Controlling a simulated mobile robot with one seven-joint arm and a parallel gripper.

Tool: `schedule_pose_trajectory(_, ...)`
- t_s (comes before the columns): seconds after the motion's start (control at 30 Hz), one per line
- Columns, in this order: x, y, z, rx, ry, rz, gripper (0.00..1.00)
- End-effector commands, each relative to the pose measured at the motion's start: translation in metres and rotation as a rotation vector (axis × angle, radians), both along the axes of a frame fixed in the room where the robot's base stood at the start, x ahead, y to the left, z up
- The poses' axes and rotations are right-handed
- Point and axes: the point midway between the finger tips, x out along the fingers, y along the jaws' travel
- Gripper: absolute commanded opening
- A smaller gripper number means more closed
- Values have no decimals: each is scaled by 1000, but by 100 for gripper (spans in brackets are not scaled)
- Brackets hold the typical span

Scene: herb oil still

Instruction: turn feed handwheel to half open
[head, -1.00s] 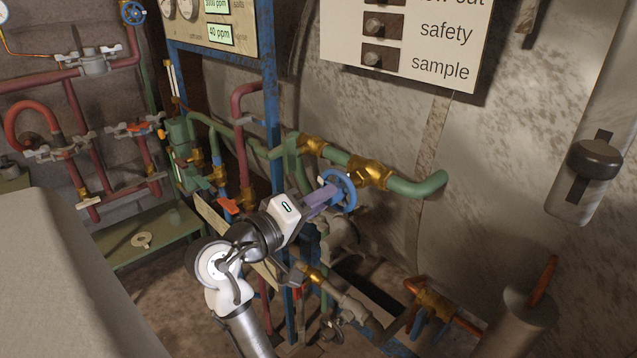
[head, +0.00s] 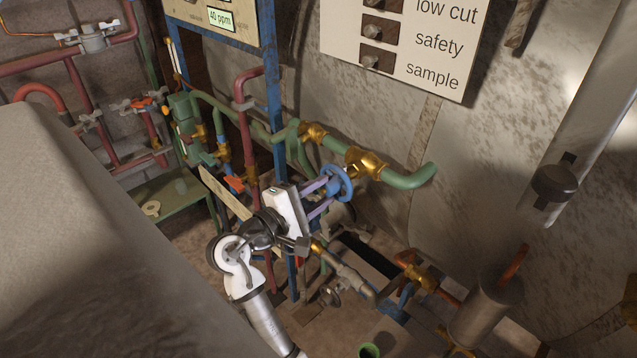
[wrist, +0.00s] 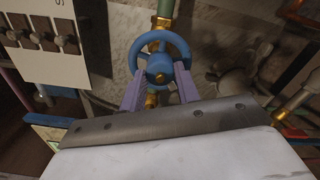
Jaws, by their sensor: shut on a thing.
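The feed handwheel appears to be the blue wheel (head: 338,183) on the brass valve of the green pipe, near the middle of the head view. It also shows in the wrist view (wrist: 172,45), face on, with a blue hub and spokes. My gripper (head: 324,193) reaches it from the lower left with two purple fingers. In the wrist view my gripper (wrist: 158,84) has one finger on each side of the wheel's lower part, shut on the wheel. The fingertips' contact with the rim is partly hidden.
The green pipe (head: 405,180) runs right from the brass valve (head: 366,163). A blue frame post (head: 273,95) stands left of the wheel. A label board (head: 400,45) hangs above. Other pipes and a brass valve (head: 415,275) are below right.

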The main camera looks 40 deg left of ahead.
Motion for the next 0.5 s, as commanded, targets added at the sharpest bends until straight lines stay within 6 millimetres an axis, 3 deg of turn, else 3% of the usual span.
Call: schedule_pose_trajectory(0.5, 0, 1, -1, -132, 10, 2, 9)
